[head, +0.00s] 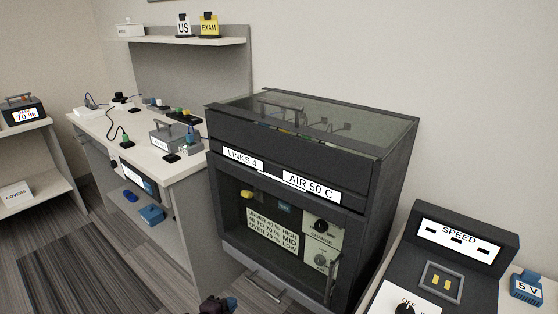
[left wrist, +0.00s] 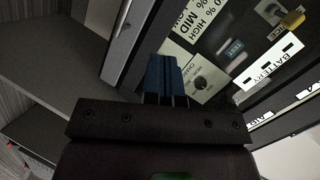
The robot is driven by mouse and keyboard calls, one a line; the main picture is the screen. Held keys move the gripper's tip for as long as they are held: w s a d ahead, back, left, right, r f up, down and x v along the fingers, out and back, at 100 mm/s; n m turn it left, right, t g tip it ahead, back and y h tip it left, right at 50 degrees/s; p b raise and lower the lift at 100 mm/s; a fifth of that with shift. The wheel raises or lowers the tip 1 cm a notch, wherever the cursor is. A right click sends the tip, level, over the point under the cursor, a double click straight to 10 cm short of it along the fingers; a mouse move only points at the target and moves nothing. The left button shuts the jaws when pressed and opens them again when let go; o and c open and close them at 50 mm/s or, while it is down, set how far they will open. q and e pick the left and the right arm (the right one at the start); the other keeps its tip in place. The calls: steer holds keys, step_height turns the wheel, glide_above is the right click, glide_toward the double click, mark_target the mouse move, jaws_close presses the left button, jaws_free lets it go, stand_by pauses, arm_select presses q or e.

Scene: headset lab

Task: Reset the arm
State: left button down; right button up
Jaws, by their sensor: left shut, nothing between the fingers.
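My left gripper (head: 218,304) shows as a small dark shape at the bottom edge of the head view, in front of the dark cabinet (head: 382,190). In the left wrist view its blue fingers (left wrist: 163,75) are together, with nothing held between them. Behind them are the cabinet's instruction label (left wrist: 203,18) and the charge panel (left wrist: 200,82). The fingers appear apart from the cabinet, but the exact gap cannot be told. My right gripper is in neither view.
A drawer handle (head: 268,287) is low on the cabinet front. The speed console (head: 466,240) stands at right beside a blue 5 V block (head: 526,289). A white workbench (head: 95,125) with several devices is at left. The striped floor (head: 60,255) at lower left is clear.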

arm_select(q)
steer(key=s+a+r+n+y+p, duration=0.2)
steer(key=s+a+r+n, duration=0.2)
steer(key=s, duration=0.9)
steer(key=s+a+r+n+g+y+p, duration=0.1)
steer(key=s+r+n, duration=0.5)
steer(key=s, duration=0.7)
steer(key=s+a+r+n+y+p, duration=0.3)
steer(key=s+a+r+n+p, duration=0.2)
steer(key=s, duration=0.8)
steer(key=a+n, duration=0.3)
steer(key=n, duration=0.1)
steer(key=shift+r+y, duration=0.3)
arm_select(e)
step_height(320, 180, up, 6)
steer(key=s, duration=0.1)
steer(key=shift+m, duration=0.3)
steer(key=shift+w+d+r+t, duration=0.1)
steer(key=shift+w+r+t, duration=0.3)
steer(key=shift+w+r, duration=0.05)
